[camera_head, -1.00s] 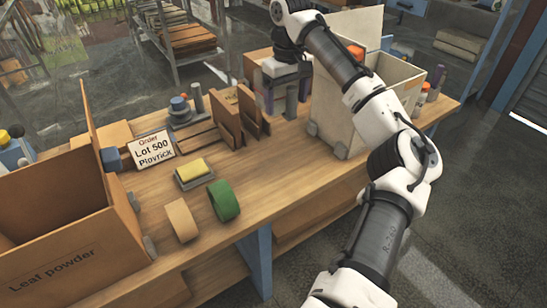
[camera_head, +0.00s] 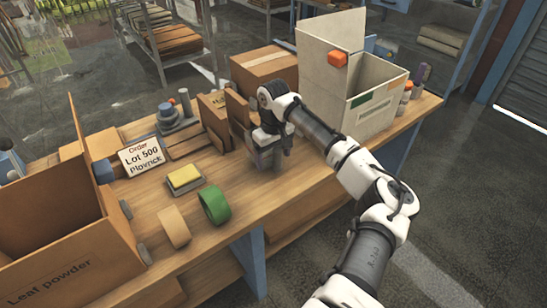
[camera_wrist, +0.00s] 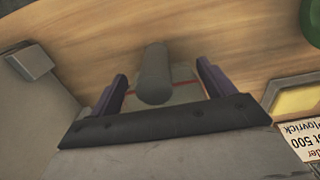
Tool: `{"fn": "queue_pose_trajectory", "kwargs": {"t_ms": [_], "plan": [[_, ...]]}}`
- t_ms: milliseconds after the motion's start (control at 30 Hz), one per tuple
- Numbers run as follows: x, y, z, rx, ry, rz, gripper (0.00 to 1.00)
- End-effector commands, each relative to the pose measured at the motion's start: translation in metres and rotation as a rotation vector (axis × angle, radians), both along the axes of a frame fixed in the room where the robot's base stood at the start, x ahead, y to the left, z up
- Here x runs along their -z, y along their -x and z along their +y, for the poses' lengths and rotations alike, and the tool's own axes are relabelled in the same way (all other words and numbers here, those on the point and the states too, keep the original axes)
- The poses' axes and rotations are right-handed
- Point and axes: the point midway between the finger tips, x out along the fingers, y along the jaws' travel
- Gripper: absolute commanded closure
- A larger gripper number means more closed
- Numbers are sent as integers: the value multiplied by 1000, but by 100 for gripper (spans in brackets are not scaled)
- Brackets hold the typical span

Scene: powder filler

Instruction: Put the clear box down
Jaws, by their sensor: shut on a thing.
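My gripper (camera_head: 268,152) is low over the middle of the wooden workbench, to the right of the upright brown cardboard pieces. In the wrist view its two purple fingers (camera_wrist: 163,88) are shut on the clear box (camera_wrist: 186,93), a see-through greyish box with a red line. A grey cylinder (camera_wrist: 154,72) covers part of the box. In the head view my wrist hides most of the box, and I cannot tell whether its bottom touches the bench.
The workbench (camera_head: 300,185) has bare wood to the right and in front. The large pale bin (camera_head: 370,112) stands behind right. The Leaf powder carton (camera_head: 60,265) is at far left.

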Motion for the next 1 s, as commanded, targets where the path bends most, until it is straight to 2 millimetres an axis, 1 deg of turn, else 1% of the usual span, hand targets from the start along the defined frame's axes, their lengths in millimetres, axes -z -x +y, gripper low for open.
{"fn": "queue_pose_trajectory", "kwargs": {"t_ms": [100,167,533,567,667,700,867,1000], "plan": [[14,0,0,0,1,2,46],[17,0,0,0,0,0,46],[22,0,0,0,-1,1,46],[21,0,0,0,0,0,15],[21,0,0,0,0,0,1],[21,0,0,0,0,0,0],[21,0,0,0,0,0,0],[16,0,0,0,1,-2,0]]}}
